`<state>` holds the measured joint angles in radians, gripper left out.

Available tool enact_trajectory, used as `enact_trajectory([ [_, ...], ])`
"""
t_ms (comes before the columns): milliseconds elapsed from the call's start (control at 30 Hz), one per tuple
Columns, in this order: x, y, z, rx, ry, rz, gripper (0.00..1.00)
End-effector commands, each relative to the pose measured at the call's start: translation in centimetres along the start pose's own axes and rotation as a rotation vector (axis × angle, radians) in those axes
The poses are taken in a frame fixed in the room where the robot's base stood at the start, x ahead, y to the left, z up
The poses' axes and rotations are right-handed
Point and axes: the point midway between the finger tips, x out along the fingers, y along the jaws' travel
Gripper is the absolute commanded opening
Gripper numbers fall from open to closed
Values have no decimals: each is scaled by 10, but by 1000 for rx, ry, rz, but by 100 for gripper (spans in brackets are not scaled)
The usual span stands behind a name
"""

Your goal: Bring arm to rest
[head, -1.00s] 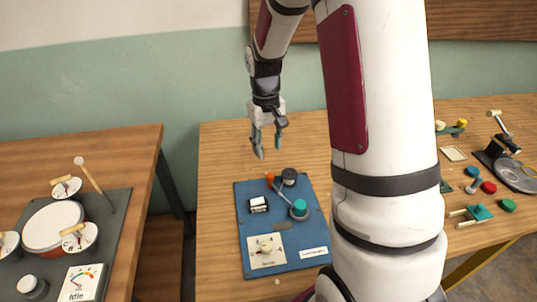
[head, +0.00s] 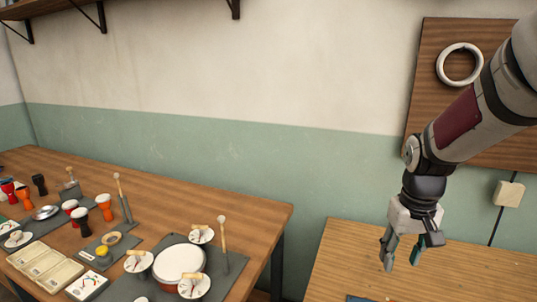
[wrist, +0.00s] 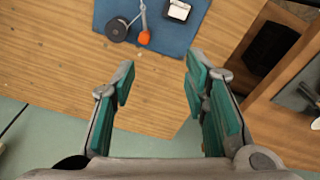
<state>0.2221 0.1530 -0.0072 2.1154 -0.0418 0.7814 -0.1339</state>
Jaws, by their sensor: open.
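My gripper (head: 402,252) hangs from my arm at the right of the head view, fingers pointing down above the right table (head: 445,275). In the wrist view my gripper (wrist: 160,92) shows its teal-padded fingers spread apart, with nothing between them. Below the fingers are bare wood and the table edge. The blue board (wrist: 185,35) lies ahead of the fingertips, apart from them, with an orange knob (wrist: 144,38) and a dark round part (wrist: 117,30) on it.
The left table (head: 225,205) carries a white-topped drum (head: 179,262), several small goblet drums and a compartment tray (head: 45,270). A gap separates the two tables. A wooden wall panel with a white ring (head: 459,64) is behind my arm. A shelf (head: 130,4) is high on the left.

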Motion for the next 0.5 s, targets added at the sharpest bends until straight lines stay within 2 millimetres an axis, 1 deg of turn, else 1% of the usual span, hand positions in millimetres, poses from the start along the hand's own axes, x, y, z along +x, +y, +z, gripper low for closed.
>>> enact_trajectory([
  [33, -19, -8, 11, -6, 27, 1, 41],
  [100, -40, -18, 26, -10, 54, 0, 41],
  [167, -55, -26, 40, -16, 76, -1, 41],
  [200, -65, -31, 50, -18, 91, -3, 41],
  [333, -91, -46, 84, -27, 140, -10, 41],
  [500, -114, -62, 131, -40, 204, -24, 41],
])
